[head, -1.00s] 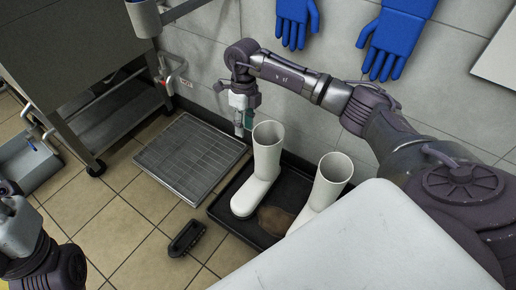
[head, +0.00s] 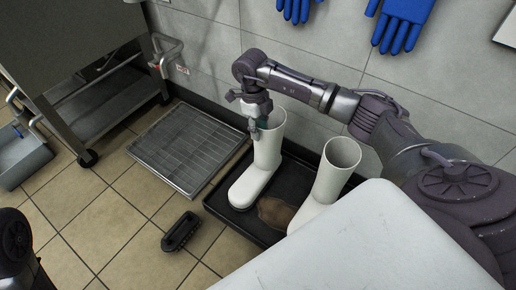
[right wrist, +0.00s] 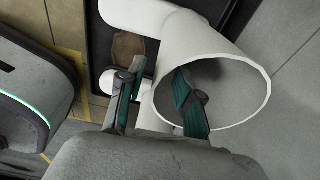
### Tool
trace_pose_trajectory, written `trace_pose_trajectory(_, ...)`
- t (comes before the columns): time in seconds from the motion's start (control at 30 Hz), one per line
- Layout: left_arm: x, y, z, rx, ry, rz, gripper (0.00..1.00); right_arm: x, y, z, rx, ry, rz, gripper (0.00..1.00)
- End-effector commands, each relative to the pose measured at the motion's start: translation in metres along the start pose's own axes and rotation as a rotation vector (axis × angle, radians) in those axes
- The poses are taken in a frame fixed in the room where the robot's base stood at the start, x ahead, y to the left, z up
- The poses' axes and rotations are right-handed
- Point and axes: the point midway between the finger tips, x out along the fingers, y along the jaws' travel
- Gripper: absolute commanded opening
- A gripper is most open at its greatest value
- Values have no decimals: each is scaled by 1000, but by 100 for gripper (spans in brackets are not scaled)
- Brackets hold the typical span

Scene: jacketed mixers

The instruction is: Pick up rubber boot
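Two white rubber boots stand upright, a left one (head: 266,158) and a right one (head: 335,172), in a black tray (head: 227,217). My right gripper (head: 257,127) is at the top of the left boot. In the right wrist view the gripper (right wrist: 155,96) is open astride the boot's rim. One finger is inside the opening of the boot (right wrist: 190,38), the other outside its wall. A gap shows between the fingers and the wall. My left arm shows only in part at the lower left of the head view; its gripper is out of view.
A brown patch (head: 275,212) lies in the tray between the boots. A metal floor grate (head: 188,148) is left of the tray, and a black brush-like object (head: 180,231) lies on the tiles. The wall, with blue gloves (head: 403,24), is close behind.

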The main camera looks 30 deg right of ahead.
Motion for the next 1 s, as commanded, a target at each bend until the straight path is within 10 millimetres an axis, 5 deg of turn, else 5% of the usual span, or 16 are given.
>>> trace_pose_trajectory(0.2,6,4,-13,7,57,21,40,29,0,-2,0,0,0,34)
trace_pose_trajectory(1.0,10,4,-14,7,64,22,40,34,0,-1,0,0,0,34)
